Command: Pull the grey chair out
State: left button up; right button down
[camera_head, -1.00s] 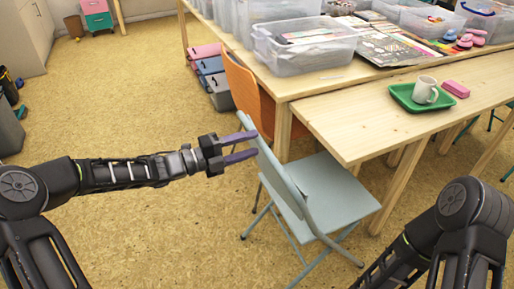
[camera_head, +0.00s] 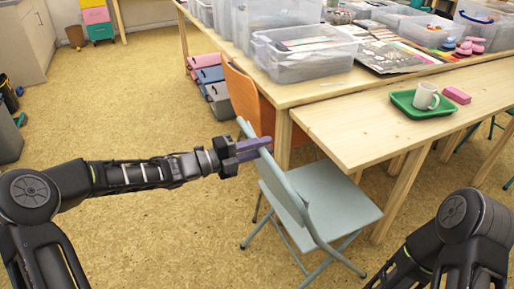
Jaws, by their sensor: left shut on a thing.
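The grey chair (camera_head: 336,196) is a folding chair with a pale blue-grey seat and backrest. It stands at the near side of the wooden table, with the far edge of its seat close to or under the tabletop. My left gripper (camera_head: 254,148) reaches in from the left and is shut on the top of the chair's backrest at its upper left end. Of my right arm only upper links show at the lower right; its gripper is out of view.
An orange chair (camera_head: 241,97) stands just behind, against the wooden table (camera_head: 365,124). A green tray (camera_head: 405,101) with a mug (camera_head: 426,96) and a pink block (camera_head: 457,95) lie on the table. Open floor (camera_head: 130,110) spreads to the left.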

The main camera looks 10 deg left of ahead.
pick_arm(q)
grip_shut()
dwell(0.8)
